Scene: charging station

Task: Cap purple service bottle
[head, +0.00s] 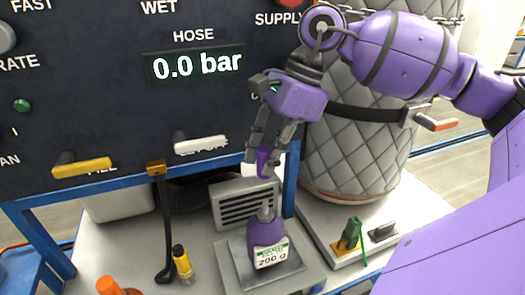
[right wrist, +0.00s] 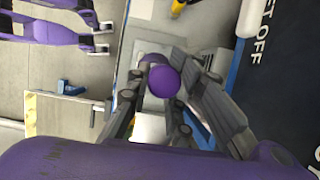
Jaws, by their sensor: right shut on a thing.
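The purple service bottle (head: 266,232) stands upright on a square metal plate (head: 285,273), with a pale neck at its top and a label reading 200 g. My right gripper (head: 265,150) is above the bottle, pointing down, shut on a purple cap (head: 264,167). The cap is apart from the bottle's neck in the head view. In the right wrist view the round purple cap (right wrist: 165,80) sits between the fingers of my right gripper (right wrist: 163,95), and it hides most of what lies below. My left gripper is not in view.
A dark panel (head: 110,100) with a 0.0 bar display stands behind. A quilted grey tank (head: 350,150) is close on the right. A yellow bottle (head: 183,265), an orange-topped thing (head: 108,287) and a black lever (head: 162,225) are left of the plate.

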